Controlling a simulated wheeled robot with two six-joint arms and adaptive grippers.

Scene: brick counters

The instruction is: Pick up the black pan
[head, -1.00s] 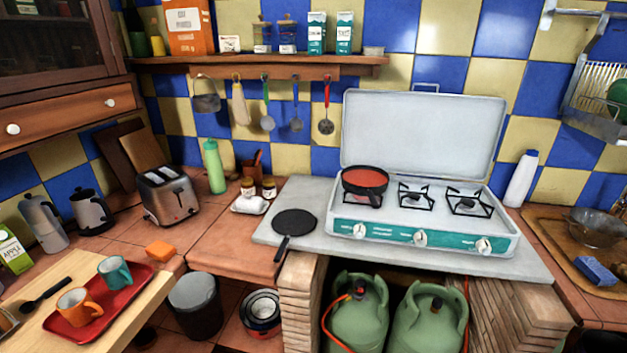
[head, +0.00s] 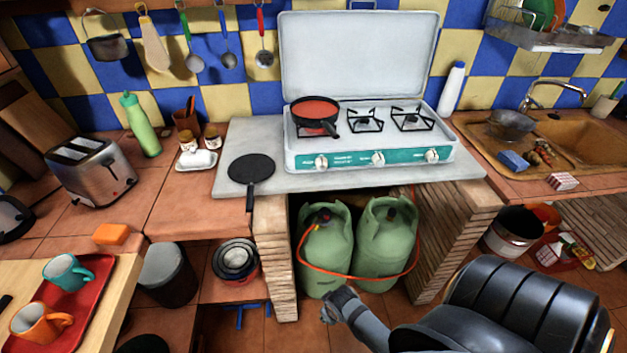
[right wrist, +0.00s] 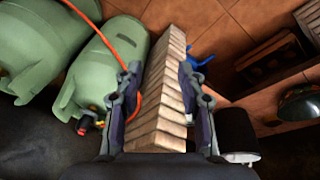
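A flat round black pan (head: 251,169) lies on the grey slab left of the stove, its handle pointing toward me over the slab's front edge. A second dark pan (head: 316,111) with red contents sits on the stove's left burner. My right gripper (head: 338,302) is low in front of the green gas bottles, below and to the right of the flat pan. In the right wrist view my right gripper (right wrist: 160,88) has its fingers spread, with nothing held; a brick pillar shows behind the gap. My left gripper is not in view.
The white stove (head: 371,155) with its raised lid stands right of the flat pan. A brick pillar (head: 273,258) and gas bottles (head: 326,250) are under the slab. A red tray (head: 88,308) with mugs is at lower left; stacked bowls (head: 236,262) stand low beside the pillar.

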